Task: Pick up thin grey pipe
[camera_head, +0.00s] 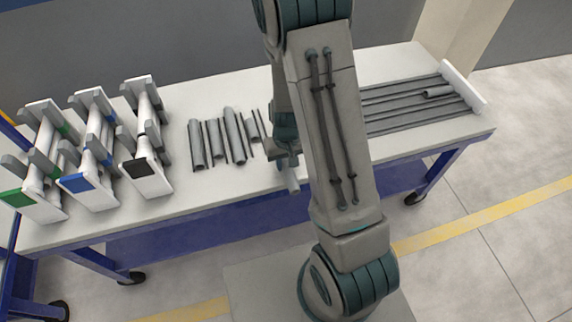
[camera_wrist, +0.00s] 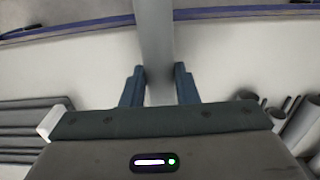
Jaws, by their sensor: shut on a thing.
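My gripper (camera_head: 286,156) is over the white table, right of the row of loose pipes and partly hidden by my arm. It is shut on a grey pipe (camera_head: 293,183), whose lower end shows below the fingers in the head view. In the wrist view the pipe (camera_wrist: 154,40) runs up the picture between the two fingers (camera_wrist: 158,88). Its far end runs out of the top of that view, and its full length is hidden. I cannot tell its thickness against the other pipes.
Several loose grey pipes (camera_head: 235,135) lie on the white table (camera_head: 240,180). Three white holders stand at left, with green (camera_head: 15,198), blue (camera_head: 75,183) and black (camera_head: 138,168) marks. A rack of long pipes (camera_head: 415,105) with a white end plate (camera_head: 464,87) is at right.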

